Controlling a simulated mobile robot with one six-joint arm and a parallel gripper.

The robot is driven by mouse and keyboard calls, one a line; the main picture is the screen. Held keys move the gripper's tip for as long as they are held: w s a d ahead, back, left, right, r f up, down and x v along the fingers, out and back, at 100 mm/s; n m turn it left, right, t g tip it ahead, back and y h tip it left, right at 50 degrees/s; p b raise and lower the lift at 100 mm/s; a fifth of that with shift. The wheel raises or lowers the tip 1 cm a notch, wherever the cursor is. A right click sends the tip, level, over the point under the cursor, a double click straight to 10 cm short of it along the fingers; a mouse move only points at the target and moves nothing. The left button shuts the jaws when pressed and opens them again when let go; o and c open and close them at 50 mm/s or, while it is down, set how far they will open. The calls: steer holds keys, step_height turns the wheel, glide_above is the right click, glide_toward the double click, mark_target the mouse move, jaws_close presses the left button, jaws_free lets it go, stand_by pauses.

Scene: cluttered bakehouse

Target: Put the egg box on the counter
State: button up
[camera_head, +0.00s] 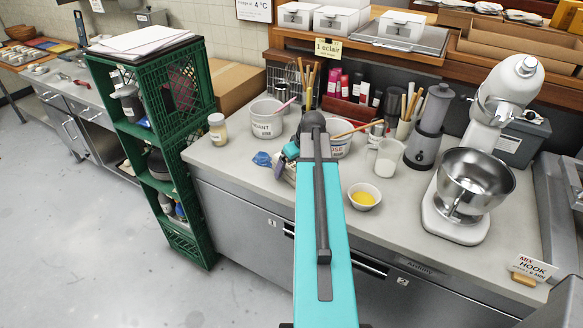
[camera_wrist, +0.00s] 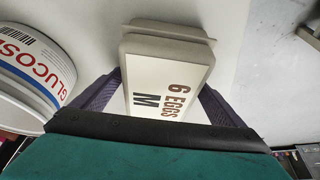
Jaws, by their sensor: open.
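The egg box (camera_wrist: 165,75) is a pale carton lettered "6 EGGS M" in the wrist view. It lies between the two spread fingers of my gripper (camera_wrist: 160,92), with one finger along each side. I cannot tell whether either finger touches it. In the head view my gripper (camera_head: 289,153) is low over the left part of the counter (camera_head: 225,165), mostly behind my arm. Only a small beige part of the egg box shows there. Whether the box rests fully on the counter is hard to tell.
A "GLUCOSE" tub (camera_wrist: 35,60) stands close on the left in the wrist view. A mixer (camera_head: 470,180) stands right.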

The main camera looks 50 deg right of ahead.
steer(key=shift+b+v, duration=1.2)
steer(key=shift+v, duration=4.95)
steer(key=shift+w+a+f, duration=0.1)
steer(key=shift+w, duration=0.1)
